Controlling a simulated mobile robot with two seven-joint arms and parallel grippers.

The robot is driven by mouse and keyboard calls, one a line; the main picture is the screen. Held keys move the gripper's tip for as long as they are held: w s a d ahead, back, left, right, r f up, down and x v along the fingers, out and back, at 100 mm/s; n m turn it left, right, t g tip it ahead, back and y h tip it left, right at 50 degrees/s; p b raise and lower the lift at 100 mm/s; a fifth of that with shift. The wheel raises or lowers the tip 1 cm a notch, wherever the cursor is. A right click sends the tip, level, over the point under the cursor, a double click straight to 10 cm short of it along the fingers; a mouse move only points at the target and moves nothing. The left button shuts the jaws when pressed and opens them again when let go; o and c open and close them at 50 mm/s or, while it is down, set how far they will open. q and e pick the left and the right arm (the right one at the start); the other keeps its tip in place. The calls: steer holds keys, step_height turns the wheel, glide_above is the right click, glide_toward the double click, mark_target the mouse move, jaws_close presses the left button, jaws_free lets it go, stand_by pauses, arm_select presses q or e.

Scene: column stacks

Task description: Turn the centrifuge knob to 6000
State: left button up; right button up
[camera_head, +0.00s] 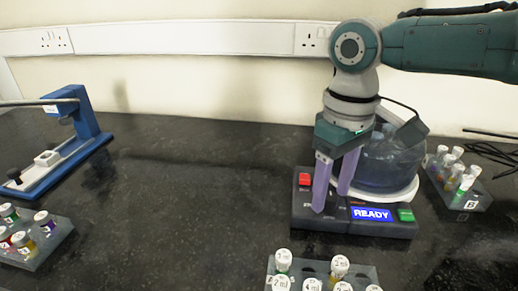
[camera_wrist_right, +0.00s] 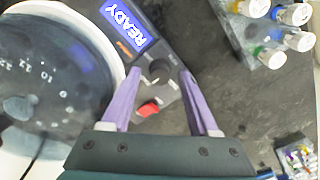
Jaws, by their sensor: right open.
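The centrifuge (camera_head: 380,228) stands at the right of the bench in the head view, with a dark base, a lit READY display (camera_head: 371,214), a red button (camera_head: 304,179) and a green button (camera_head: 405,215). Its round bowl (camera_head: 385,172) is behind my right arm. My right gripper (camera_head: 331,201) is open, pointing down over the front panel with its two purple fingers apart. In the right wrist view the small dark knob (camera_wrist_right: 159,69) lies between the fingertips, with no clear contact. My left gripper is not in view.
A tube rack (camera_head: 464,200) stands close right of the centrifuge. Another rack (camera_head: 322,273) is in front, and one more (camera_head: 40,245) is at the left. A blue stand (camera_head: 90,120) is at the back left. The middle of the bench is clear.

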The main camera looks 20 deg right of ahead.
steer(key=shift+f, duration=0.15)
steer(key=shift+c, duration=0.4)
jaws_close()
